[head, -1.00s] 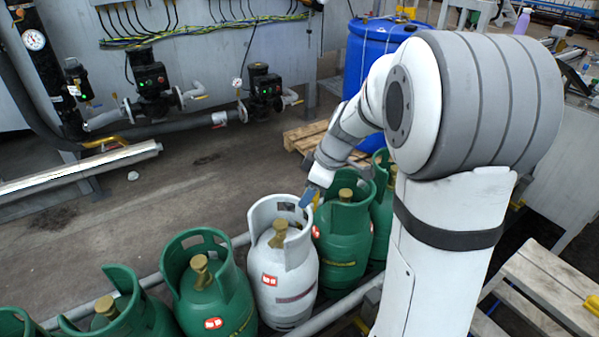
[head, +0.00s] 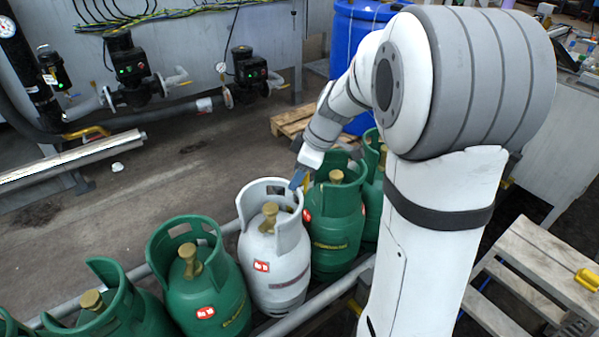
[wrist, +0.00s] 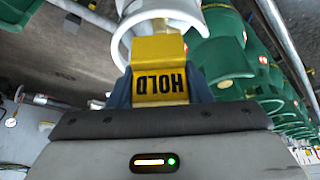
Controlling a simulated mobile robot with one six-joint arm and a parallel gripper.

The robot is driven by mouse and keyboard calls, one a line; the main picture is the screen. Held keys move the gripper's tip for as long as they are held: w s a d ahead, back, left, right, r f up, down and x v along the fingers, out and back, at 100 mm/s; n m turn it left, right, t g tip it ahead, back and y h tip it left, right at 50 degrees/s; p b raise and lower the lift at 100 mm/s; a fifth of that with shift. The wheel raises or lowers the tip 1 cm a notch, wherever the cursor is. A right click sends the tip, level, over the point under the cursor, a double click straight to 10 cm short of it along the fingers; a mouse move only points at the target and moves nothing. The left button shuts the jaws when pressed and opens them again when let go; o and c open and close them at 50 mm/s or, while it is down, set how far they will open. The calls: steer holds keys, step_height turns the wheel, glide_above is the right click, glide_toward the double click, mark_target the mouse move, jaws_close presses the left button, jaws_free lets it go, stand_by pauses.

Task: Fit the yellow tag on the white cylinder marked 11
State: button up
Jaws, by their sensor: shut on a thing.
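The white cylinder (head: 277,259) stands in the row between green cylinders, with a brass valve (head: 269,217) inside its open collar. A red and white label shows on its side; I cannot read a number on it. My gripper (head: 299,178) is at the right rim of the white collar. In the wrist view my gripper (wrist: 160,90) is shut on the yellow tag (wrist: 158,52), which reads HOLD upside down. The white collar (wrist: 124,50) shows right behind the tag there. I cannot tell whether tag and collar touch. In the head view the tag is hidden.
Green cylinders stand close on both sides, one on the left (head: 205,280) and one on the right (head: 335,225). A rail (head: 320,312) runs along the row's front. A blue drum (head: 357,50) and a pallet (head: 290,120) stand behind. A wooden step (head: 535,262) is at right.

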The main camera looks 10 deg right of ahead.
steer(key=shift+f+b, duration=1.75)
steer(key=shift+f, duration=0.45)
steer(key=shift+b, duration=0.85)
steer(key=shift+f, duration=0.1)
steer(key=shift+f+b, duration=0.35)
steer(key=shift+b, duration=0.1)
steer(key=shift+f+b, duration=1.15)
steer(key=o, duration=1)
steer(key=shift+o, duration=0.2)
steer(key=shift+d+r, duration=0.1)
steer(key=shift+r, duration=0.05)
